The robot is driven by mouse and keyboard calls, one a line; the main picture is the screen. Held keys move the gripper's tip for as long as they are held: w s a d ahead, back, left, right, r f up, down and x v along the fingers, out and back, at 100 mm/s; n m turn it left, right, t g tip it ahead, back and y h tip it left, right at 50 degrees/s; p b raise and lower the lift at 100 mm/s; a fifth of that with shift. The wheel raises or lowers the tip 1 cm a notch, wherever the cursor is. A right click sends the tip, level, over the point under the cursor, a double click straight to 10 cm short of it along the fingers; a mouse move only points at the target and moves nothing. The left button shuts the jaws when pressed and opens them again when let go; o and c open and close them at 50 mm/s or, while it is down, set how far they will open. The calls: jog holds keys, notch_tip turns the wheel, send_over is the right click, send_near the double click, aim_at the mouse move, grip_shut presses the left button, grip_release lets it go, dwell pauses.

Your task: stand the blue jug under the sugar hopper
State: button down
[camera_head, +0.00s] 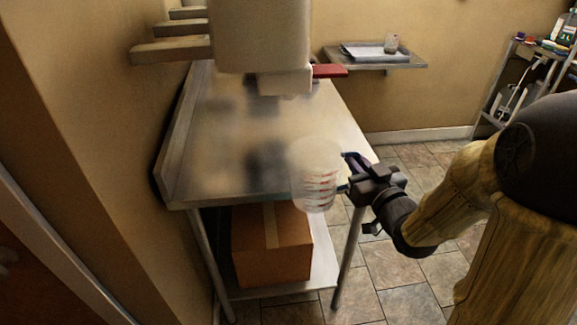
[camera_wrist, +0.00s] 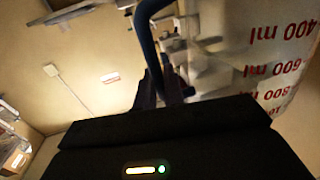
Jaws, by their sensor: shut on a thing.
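The jug (camera_head: 314,175) is a clear measuring jug with red marks and a blue handle (camera_head: 354,164). My gripper (camera_head: 352,178) is shut on the handle, at the jug's right side. The jug looks about upright near the table's front right corner; its height over the top is hard to tell. In the wrist view, the jug's wall (camera_wrist: 270,60) with red ml figures fills the right side and the blue handle (camera_wrist: 145,35) runs between my fingers. The sugar hopper (camera_head: 260,35) is a large pale box over the table's far part, with a spout (camera_head: 285,80) and a red lever (camera_head: 330,71).
The steel table (camera_head: 215,150) is largely clear, with blurred dark reflections. A cardboard box (camera_head: 270,245) sits on its lower shelf. A wall shelf (camera_head: 375,58) holds a tray and a small jar. A rack (camera_head: 535,60) stands far right. Tiled floor lies right of the table.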

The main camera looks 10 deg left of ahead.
jog(key=shift+s+r, duration=0.1)
jog(key=shift+r, duration=0.15)
jog(key=shift+w+a+r+p, duration=0.15)
jog(key=shift+w+a+p, duration=0.1)
jog(key=shift+w+p, duration=0.25)
jog(key=p+x, duration=0.2)
jog(key=x, duration=1.4)
jog(key=shift+p, duration=0.4)
